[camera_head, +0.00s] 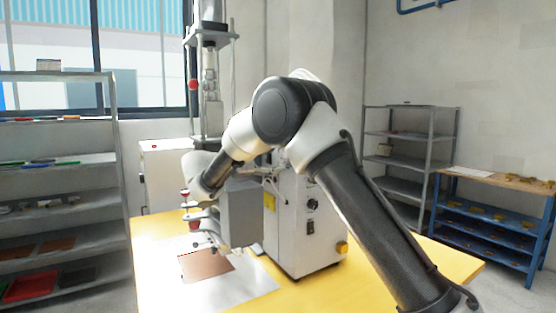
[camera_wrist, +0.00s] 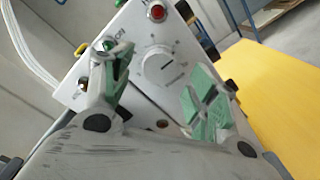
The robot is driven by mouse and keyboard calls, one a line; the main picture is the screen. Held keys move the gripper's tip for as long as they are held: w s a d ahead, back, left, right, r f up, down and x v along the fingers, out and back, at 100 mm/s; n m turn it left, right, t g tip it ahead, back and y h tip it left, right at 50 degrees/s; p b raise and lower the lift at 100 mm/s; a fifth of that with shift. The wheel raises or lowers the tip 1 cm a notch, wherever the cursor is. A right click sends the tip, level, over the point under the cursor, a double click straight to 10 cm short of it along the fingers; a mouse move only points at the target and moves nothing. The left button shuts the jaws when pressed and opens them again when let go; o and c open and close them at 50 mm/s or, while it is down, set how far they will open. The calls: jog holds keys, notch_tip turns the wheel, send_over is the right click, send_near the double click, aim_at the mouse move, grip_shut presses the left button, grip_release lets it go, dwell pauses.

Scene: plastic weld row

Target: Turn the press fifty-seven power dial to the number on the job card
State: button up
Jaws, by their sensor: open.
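The power dial (camera_wrist: 163,67), a pale round knob with a dark pointer mark and a printed scale, is on a white panel in the wrist view. Its numbers are too blurred to read. My gripper (camera_wrist: 157,85) is open, its two green-padded fingers on either side of the dial's lower part in the picture. In the head view the white press cabinet (camera_head: 302,248) stands on the yellow table. My gripper cannot be clearly made out there. I cannot identify a job card.
A red button (camera_wrist: 157,12) sits above the dial on the panel. A brown sheet (camera_head: 207,263) lies on a pale plate before the press. A grey shelf rack (camera_head: 118,165) stands left, a blue rack (camera_head: 487,228) right. The yellow table (camera_head: 350,292) is bare at the front.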

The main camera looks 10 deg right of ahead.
jog(key=shift+x, duration=0.9)
jog(key=c, duration=1)
jog(key=shift+n, duration=1)
jog(key=o, duration=1)
jog(key=v, duration=1.2)
jog(key=shift+r, duration=0.1)
